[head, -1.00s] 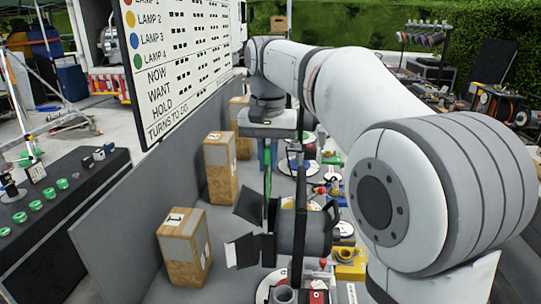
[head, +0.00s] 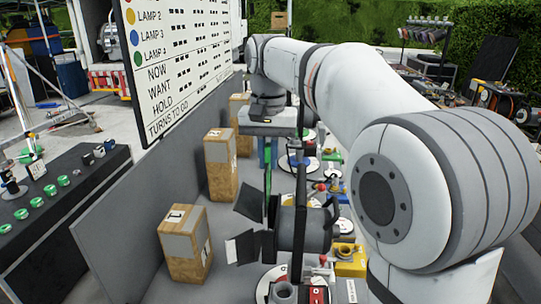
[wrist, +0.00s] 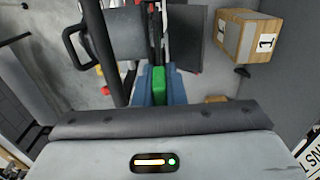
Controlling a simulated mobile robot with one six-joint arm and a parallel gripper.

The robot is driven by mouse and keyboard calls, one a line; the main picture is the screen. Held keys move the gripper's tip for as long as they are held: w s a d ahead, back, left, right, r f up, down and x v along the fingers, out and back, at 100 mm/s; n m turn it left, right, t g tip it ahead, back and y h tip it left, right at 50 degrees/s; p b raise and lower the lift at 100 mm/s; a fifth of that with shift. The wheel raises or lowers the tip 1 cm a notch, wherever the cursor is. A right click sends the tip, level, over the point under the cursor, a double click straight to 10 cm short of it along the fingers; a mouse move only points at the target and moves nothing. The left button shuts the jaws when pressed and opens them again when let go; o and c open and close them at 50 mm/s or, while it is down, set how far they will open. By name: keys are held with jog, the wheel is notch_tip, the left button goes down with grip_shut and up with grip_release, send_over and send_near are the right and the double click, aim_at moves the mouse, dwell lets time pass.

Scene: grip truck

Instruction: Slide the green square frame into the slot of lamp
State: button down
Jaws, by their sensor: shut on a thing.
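The green square frame (head: 267,182) shows nearly edge-on in the head view, hanging upright below my gripper (head: 265,150). In the wrist view the blue fingers (wrist: 152,88) are shut on the green frame's grip (wrist: 160,84). The lamp (head: 315,228), a dark grey body with black flaps, stands just below and right of the frame. It also shows in the wrist view (wrist: 135,35). The frame's lower part is close to the lamp's front, between the flaps. I cannot tell whether its lower edge is in the slot.
Cardboard boxes (head: 185,245) (head: 221,165) stand along a grey panel left of the lamp. Several other lamps and coloured fittings (head: 350,260) crowd the right, under my arm. A sign board (head: 185,60) stands at upper left. The bare grey strip between boxes and lamp is narrow.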

aim_at(268, 177)
jog(key=shift+f, duration=0.25)
dwell(0.4)
jog(key=shift+f, duration=0.35)
dwell(0.4)
jog(key=shift+f+b, duration=4)
jog(key=shift+f, duration=1.9)
jog(key=c, duration=1.5)
grip_release()
jog(key=shift+o, duration=0.2)
jog(key=shift+w+r, duration=0.1)
jog(key=shift+r, duration=0.4)
jog(key=shift+o, duration=0.3)
notch_tip(268, 177, up, 6)
jog(key=shift+f, duration=0.15)
jog(key=shift+r, duration=0.5)
